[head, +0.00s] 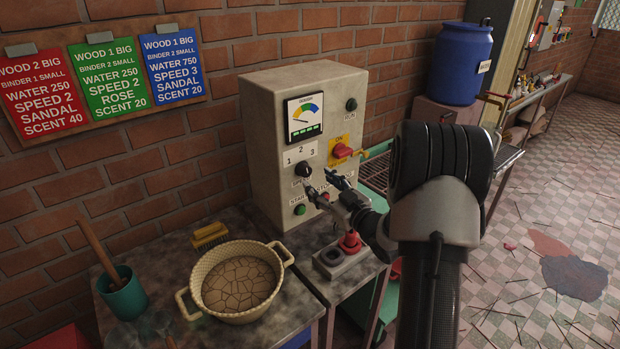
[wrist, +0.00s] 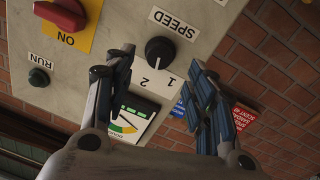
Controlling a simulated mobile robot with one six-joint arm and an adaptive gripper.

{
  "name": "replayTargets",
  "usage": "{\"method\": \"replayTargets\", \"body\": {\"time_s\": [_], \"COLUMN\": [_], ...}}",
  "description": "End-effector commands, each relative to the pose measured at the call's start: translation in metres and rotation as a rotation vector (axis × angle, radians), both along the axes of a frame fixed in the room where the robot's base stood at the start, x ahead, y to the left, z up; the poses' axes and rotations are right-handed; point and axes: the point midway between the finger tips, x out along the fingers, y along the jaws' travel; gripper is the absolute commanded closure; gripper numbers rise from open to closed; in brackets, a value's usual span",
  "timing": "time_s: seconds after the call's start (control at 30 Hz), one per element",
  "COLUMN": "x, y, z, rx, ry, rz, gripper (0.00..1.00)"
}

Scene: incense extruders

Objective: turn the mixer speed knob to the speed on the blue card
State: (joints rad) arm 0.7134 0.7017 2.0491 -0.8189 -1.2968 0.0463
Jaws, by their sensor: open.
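The blue card (head: 174,66) hangs on the wall board in the head view and reads SPEED 3. The black speed knob (head: 303,170) is on the front of the pale control box, below a plate numbered 1, 2, 3. In the wrist view the knob (wrist: 160,50) appears upside down, with 1 and 2 visible; 3 is hidden by a finger. My gripper (head: 324,187) is open in front of the panel, right of and below the knob. In the wrist view my gripper (wrist: 158,62) has the knob between its fingers' lines of sight, apparently not touching.
A red ON switch (head: 342,151), a green button (head: 300,210), a gauge (head: 304,118) and a dark RUN lamp (head: 351,104) share the panel. A bowl of cracked paste (head: 238,285) stands on the table at left. A blue barrel (head: 461,63) stands behind right.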

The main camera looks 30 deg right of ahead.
Motion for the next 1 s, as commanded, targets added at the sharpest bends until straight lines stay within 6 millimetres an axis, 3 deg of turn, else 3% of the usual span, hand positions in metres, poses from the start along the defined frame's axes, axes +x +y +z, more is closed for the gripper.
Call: {"method": "replayTargets", "body": {"time_s": [0.1,0.33,0.7,1.0], "x": [0.024,0.051,0.057,0.057], "y": [0.003,0.004,0.004,0.004], "z": [-0.001,0.0,0.0,0.0], "rx": [-0.001,-0.001,0.0,0.0], "ry": [-0.001,-0.001,0.001,0.0], "rz": [0.003,0.001,0.0,0.0], "gripper": [0.49,0.49,0.49,0.69]}}
